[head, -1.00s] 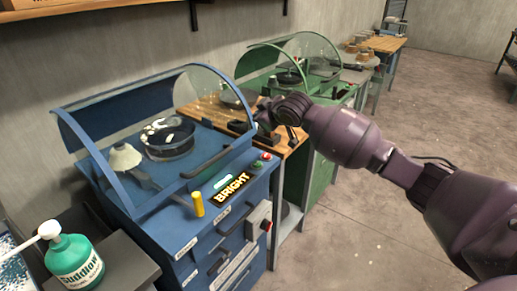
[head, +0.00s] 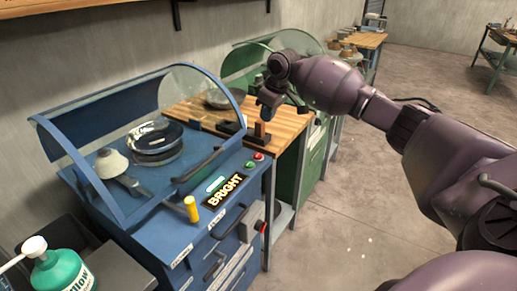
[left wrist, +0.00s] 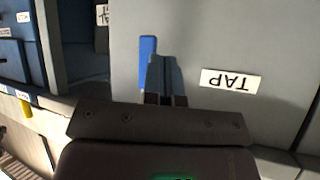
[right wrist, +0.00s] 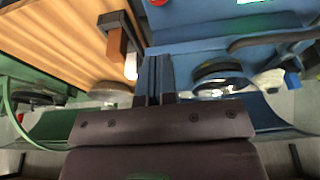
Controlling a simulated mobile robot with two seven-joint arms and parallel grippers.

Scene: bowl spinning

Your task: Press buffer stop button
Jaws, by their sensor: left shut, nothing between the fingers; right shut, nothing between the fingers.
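The blue buffing machine (head: 215,225) with a BRIGHT label stands at left in the head view. On its top front right corner are a red button (head: 258,156) and a green button (head: 250,165). The red button (right wrist: 158,2) is cut by the top edge of the right wrist view. My right gripper (head: 268,110) points down above the wooden bench, beyond the buttons, apart from them. In the right wrist view its fingers (right wrist: 153,72) are shut and empty. My left gripper (left wrist: 163,75) shows only in the left wrist view, shut and empty before a grey panel labelled TAP.
A clear curved hood (head: 200,85) arches over the blue machine. A yellow handle (head: 192,209) stands on its front. The wooden bench (head: 290,118) holds a dark block with a brown upright piece near my right gripper. A green machine (head: 240,62) stands behind. Floor at right is clear.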

